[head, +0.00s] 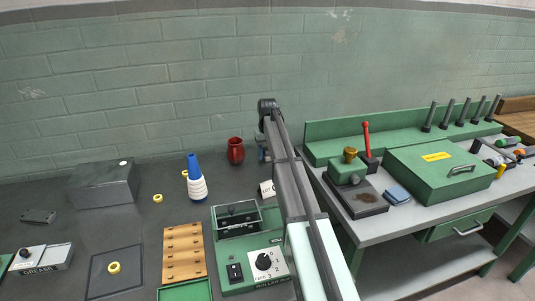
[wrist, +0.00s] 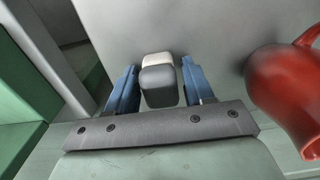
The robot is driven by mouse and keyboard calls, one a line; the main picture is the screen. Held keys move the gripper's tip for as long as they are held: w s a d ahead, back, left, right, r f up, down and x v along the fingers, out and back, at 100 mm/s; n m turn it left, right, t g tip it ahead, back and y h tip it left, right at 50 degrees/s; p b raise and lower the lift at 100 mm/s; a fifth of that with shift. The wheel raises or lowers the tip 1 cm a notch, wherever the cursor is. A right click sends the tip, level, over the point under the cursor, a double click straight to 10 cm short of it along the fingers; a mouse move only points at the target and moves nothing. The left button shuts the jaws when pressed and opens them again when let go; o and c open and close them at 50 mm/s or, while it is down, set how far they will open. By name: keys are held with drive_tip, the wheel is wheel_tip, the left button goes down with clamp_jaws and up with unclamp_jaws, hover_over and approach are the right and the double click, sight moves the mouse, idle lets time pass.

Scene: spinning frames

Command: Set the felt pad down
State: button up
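My gripper (wrist: 160,82) has two blue fingers, one on each side of a small rounded block, dark grey with a pale cream part, which I take to be the felt pad (wrist: 158,88). The fingers lie close along its sides and appear shut on it. In the head view my gripper (head: 263,150) hangs at the far end of my arm, near the back of the dark bench, just right of the red mug. The pad is too small to make out there. Whether its underside touches the bench cannot be told.
The red mug (head: 236,150) stands close beside my gripper; it also shows in the wrist view (wrist: 285,88). A white lettered block (head: 267,189), a green machine (head: 240,250) and a blue-tipped white cone (head: 196,180) stand nearer. A green bench (head: 385,230) lies right.

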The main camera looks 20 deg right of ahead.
drive_tip(key=shift+o, duration=1)
drive_tip(key=shift+r, duration=0.1)
wheel_tip(320, 180, up, 12)
